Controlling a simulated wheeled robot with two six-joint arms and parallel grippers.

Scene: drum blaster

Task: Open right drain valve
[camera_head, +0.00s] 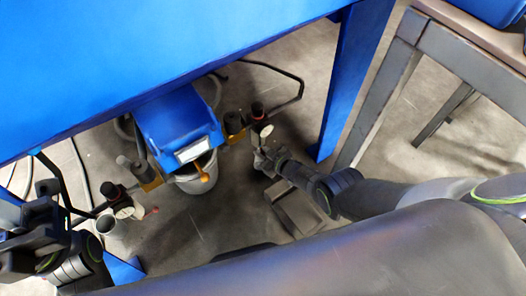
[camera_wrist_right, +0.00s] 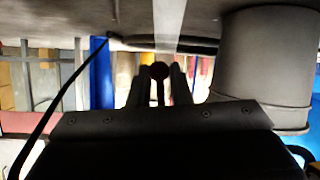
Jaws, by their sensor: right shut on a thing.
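My right gripper (camera_head: 262,158) reaches in from the right, just below the round gauge (camera_head: 263,130) on the right side of the blue unit (camera_head: 178,125). It is shut on the right drain valve's handle, which is mostly hidden by the fingers in the head view. In the right wrist view, a small dark round part (camera_wrist_right: 159,71) shows between the two dark fingers (camera_wrist_right: 160,90). My left gripper (camera_head: 45,215) is at the left edge, away from the right valve; its jaw opening is unclear.
The big blue panel (camera_head: 150,50) hangs over the unit, with a blue leg (camera_head: 350,75) at right. A grey bucket (camera_head: 198,177) stands below the unit. A left gauge (camera_head: 125,211) and a grey-legged table (camera_head: 440,55) are nearby.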

